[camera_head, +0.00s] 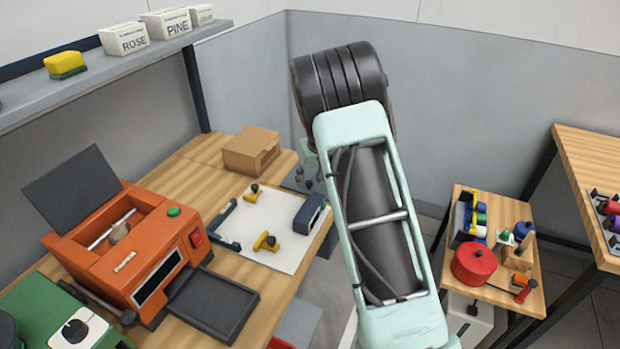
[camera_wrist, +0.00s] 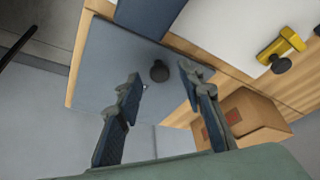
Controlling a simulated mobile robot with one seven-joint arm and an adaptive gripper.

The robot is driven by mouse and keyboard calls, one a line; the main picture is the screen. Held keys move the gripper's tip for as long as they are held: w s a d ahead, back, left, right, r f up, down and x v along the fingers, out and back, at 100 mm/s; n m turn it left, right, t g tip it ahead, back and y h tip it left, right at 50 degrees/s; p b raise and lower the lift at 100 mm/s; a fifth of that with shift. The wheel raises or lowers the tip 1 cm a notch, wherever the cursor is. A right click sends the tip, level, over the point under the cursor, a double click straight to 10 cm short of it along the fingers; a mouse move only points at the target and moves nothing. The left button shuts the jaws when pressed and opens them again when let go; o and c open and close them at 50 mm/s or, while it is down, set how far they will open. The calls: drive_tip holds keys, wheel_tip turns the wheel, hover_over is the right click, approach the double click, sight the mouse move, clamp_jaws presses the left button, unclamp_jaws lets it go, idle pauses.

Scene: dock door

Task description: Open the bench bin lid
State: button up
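A flat grey-blue panel, which looks like the bench bin lid (camera_wrist: 112,62), lies at the wooden bench edge in the wrist view. A round black knob (camera_wrist: 160,71) stands up from it. My gripper (camera_wrist: 159,77) is open, with one finger on each side of the knob in the picture. I see gaps between the knob and both fingers, and cannot tell the height between them. In the head view my gripper (camera_head: 309,180) is small and partly hidden behind my arm, near the bench's right edge. The lid is not clear there. The lid looks shut.
A cardboard box (camera_head: 250,150) stands close by on the bench. A white sheet (camera_head: 262,228) holds yellow clamps (camera_head: 266,241) and a dark blue block (camera_head: 309,213). An orange machine (camera_head: 130,250) stands at left. A side table (camera_head: 505,300) with a red pot (camera_head: 473,265) is at right.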

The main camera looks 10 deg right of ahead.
drive_tip(key=shift+f, duration=0.2)
clamp_jaws()
idle(0.4)
